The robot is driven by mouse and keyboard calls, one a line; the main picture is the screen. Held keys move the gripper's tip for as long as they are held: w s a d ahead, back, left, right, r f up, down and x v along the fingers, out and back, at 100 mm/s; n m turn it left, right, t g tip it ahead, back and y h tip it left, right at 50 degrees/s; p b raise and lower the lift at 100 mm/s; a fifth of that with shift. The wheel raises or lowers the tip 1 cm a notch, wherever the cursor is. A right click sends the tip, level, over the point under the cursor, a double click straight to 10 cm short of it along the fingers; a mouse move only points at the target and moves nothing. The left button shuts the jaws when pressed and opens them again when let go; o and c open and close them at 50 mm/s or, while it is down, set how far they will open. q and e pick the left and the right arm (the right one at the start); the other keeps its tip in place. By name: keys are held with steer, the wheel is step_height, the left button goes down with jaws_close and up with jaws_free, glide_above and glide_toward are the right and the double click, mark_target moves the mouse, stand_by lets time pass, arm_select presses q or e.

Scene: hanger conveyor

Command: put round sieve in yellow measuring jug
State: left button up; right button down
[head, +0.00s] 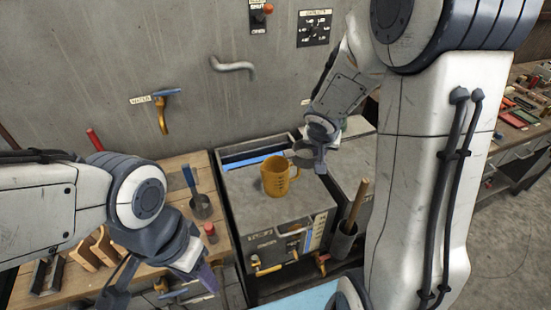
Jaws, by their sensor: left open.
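The yellow measuring jug (274,180) stands upright on the grey metal cabinet top, its handle towards the right. A small grey round thing, which looks like the round sieve (302,153), shows just behind and to the right of the jug, above the cabinet top. My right gripper (318,154) reaches down from above and appears shut on the sieve's right side; the grip itself is small and partly hidden. Whether the sieve touches the jug cannot be told. My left gripper (200,274) is open and empty over the front of the wooden bench, lower left.
A grey holder (343,240) with a wooden handle stands right of the cabinet (262,218). The wall carries a valve (162,112) and a hook-like pipe.

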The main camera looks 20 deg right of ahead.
steer(key=w+a+f, duration=0.7)
steer(key=w+f, duration=0.1)
steer(key=f, duration=0.2)
steer(key=shift+a+f, duration=0.25)
steer(key=shift+a, duration=0.15)
steer(key=shift+s+f+b, duration=0.1)
steer(key=shift+b, duration=0.25)
steer(key=shift+f, duration=0.1)
steer(key=c, duration=1)
jaws_free()
steer(key=shift+o, duration=0.2)
